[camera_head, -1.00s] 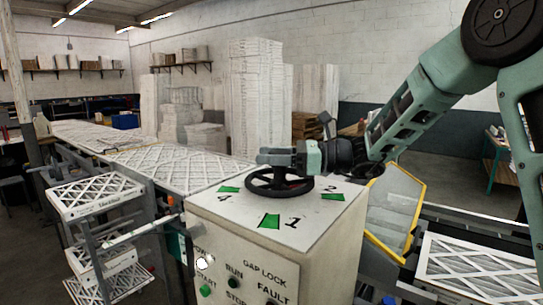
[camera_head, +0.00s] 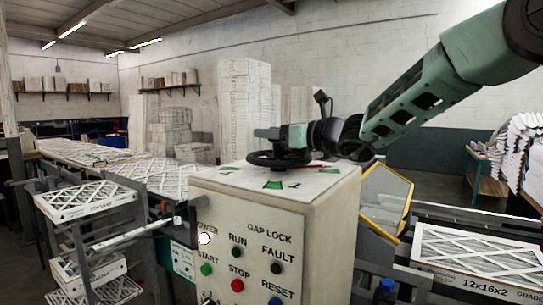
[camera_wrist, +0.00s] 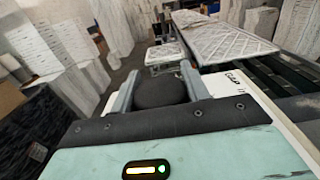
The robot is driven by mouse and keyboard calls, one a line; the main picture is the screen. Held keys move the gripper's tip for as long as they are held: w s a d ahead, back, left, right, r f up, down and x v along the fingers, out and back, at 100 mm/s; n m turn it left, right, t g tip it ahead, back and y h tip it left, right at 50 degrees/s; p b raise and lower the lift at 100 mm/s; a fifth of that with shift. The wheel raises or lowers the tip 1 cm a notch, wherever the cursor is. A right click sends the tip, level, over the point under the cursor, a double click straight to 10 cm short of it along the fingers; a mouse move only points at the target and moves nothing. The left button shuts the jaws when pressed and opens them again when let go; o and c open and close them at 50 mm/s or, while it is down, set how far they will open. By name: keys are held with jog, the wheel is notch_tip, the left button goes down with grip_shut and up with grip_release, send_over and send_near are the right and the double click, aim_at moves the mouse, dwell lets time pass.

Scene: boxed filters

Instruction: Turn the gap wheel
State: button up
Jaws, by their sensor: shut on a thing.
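The gap wheel (camera_head: 272,160) is a black handwheel lying flat on top of the white control cabinet (camera_head: 335,190). My gripper (camera_head: 266,134) reaches in from the right, low over the wheel. In the wrist view, its two grey fingers stand on either side of a dark rounded part of the wheel (camera_wrist: 160,92), and they are shut on it. Green marks (camera_head: 274,184) lie on the cabinet top around the wheel; one numeral, 1, is partly readable. A thin red piece shows right of the wheel. The far side of the wheel is hidden.
The cabinet front has buttons and lamps, including a red stop button (camera_head: 236,285). A conveyor with filters (camera_head: 170,172) runs behind on the left, beside a rack of filters (camera_head: 85,200). A yellow-framed guard (camera_head: 385,205) and a boxed filter (camera_head: 475,258) are at right.

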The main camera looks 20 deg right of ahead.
jog(key=shift+d+f+m+t+h+b, duration=0.15)
jog(key=shift+m+t+h+b, duration=0.3)
jog(key=shift+b, duration=0.75)
jog(key=shift+a+f+m+t+h+b, duration=0.1)
jog(key=shift+m+t+h+b, duration=0.25)
jog(key=shift+h+b, duration=0.6)
jog(key=shift+d+f+m+t+h+b, duration=0.15)
jog(key=shift+m+t+h+b, duration=0.25)
jog(key=shift+b, duration=1.05)
jog(key=shift+w+r+m+h+b, duration=0.15)
jog(key=shift+m+h+b, duration=0.35)
jog(key=shift+b, duration=0.7)
jog(key=shift+c, duration=0.2)
jog(key=shift+d+r+t+h+b, duration=0.1)
jog(key=shift+r+t+h+b, duration=0.1)
jog(key=shift+t+h+b, duration=0.15)
jog(key=o, duration=1.4)
